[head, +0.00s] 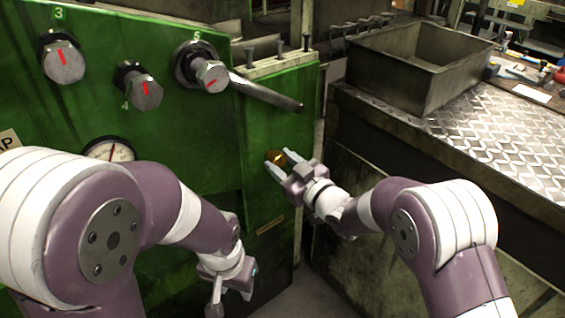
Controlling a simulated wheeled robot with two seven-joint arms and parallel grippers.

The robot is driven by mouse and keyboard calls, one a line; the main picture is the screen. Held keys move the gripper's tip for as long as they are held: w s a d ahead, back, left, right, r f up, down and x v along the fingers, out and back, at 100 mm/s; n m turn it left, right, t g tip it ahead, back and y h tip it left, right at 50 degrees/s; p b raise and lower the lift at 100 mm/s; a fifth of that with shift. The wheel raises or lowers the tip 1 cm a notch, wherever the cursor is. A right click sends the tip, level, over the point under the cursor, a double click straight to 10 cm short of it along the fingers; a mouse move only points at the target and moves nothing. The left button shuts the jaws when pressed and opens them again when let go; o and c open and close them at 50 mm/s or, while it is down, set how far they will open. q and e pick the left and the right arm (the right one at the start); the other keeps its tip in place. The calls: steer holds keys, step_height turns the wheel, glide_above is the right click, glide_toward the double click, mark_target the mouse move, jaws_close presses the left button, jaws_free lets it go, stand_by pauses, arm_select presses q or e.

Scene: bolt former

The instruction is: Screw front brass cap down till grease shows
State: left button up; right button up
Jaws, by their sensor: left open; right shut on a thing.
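The front brass cap (279,159) is a small golden piece on the right part of the green machine face (262,120). My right gripper (279,163) is shut on it, one finger on each side. Whether grease shows around the cap is too small to tell, and the fingers partly hide it. My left gripper (215,305) is open and empty, hanging low in front of the machine at the bottom of the view, partly cut off by the frame's edge.
Numbered knobs (63,62) with red marks, a lever (268,92) and a gauge (109,151) sit on the green face. A metal bin (415,65) stands on the tread-plate bench (470,125) at right. A dark gap separates machine and bench.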

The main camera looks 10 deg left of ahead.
steer(key=m+p, duration=0.2)
steer(key=m, duration=0.1)
steer(key=shift+r+m, duration=0.15)
steer(key=shift+m, duration=0.15)
steer(key=m+p, duration=0.3)
steer(key=m, duration=0.2)
steer(key=shift+w+d, duration=0.1)
steer(key=shift+w, duration=0.05)
steer(key=m+p, duration=0.2)
steer(key=m, duration=0.2)
steer(key=shift+m, duration=0.4)
steer(key=shift+d+f+m+p, duration=0.15)
steer(key=shift+m+p, duration=0.3)
steer(key=shift+m, duration=0.25)
steer(key=shift+a+f+m+p, duration=0.15)
steer(key=shift+m+p, duration=0.25)
steer(key=shift+m, duration=0.3)
steer(key=shift+d, duration=0.1)
steer(key=o, duration=1.1)
steer(key=shift+w, duration=0.1)
steer(key=shift+c, duration=0.2)
